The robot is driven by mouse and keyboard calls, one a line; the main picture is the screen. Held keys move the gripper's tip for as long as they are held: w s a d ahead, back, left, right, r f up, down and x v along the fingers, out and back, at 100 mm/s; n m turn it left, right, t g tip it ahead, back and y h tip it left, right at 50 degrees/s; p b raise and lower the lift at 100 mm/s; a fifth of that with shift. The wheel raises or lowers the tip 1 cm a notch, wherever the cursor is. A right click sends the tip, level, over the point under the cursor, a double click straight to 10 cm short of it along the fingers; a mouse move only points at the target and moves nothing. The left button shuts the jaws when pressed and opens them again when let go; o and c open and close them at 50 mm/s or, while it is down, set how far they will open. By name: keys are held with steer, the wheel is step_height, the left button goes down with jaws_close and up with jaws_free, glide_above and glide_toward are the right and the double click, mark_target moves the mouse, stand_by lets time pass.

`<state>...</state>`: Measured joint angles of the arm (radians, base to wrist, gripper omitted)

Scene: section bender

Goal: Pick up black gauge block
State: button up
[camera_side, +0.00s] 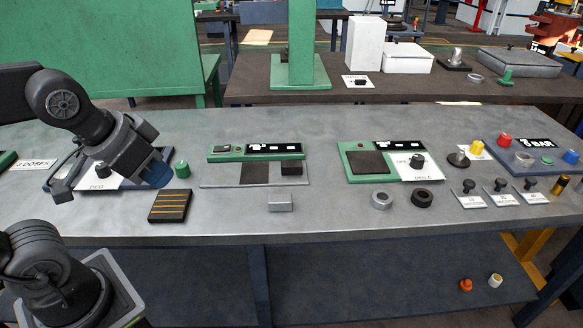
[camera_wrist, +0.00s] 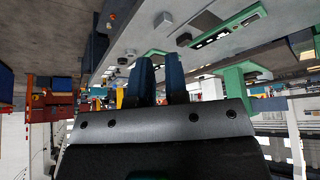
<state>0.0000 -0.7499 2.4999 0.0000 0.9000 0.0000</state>
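A small black block (camera_side: 292,167), the likely black gauge block, sits at the right end of a flat plate (camera_side: 222,183), in front of a green device (camera_side: 215,154). A light grey block (camera_side: 281,202) lies on the bench in front of that plate. My gripper (camera_side: 158,178) is well to the left of the black block, above the bench by a green knob. Its blue fingers also show in the wrist view (camera_wrist: 161,62), with a narrow gap and nothing seen between them. I cannot clearly pick out the black block in the wrist view.
A black pad with yellow stripes (camera_side: 170,206) lies just below my gripper. A second green device (camera_side: 362,160), grey and black rings (camera_side: 381,200), and several labelled knobs (camera_side: 469,188) stand to the right. The front bench between pad and grey block is clear.

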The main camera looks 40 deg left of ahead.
steer(key=o, duration=1.5)
steer(key=shift+c, duration=0.2)
steer(key=w+r+n+g, duration=0.15)
steer(key=w+r, duration=0.25)
steer(key=w, duration=0.5)
steer(key=n+g+y, duration=0.1)
steer(key=n+g, duration=0.2)
steer(key=n, duration=0.5)
glide_above(291, 163)
steer(key=s+d, duration=0.2)
steer(key=d, duration=0.1)
step_height(291, 163, down, 13)
steer(key=f, duration=0.2)
steer(key=w+a+f, duration=0.1)
steer(key=f, duration=0.5)
steer(key=shift+w+a+f, duration=0.2)
steer(key=shift+a, duration=0.05)
steer(key=shift+w+a+f, duration=0.15)
steer(key=shift+a+f, duration=0.1)
steer(key=shift+f, duration=0.6)
steer(key=shift+w+a+f, duration=0.1)
steer(key=shift+a+f, duration=0.15)
steer(key=shift+f, duration=0.65)
steer(key=shift+w+a+f, duration=0.15)
steer(key=shift+a+f, duration=0.1)
steer(key=shift+f, duration=0.6)
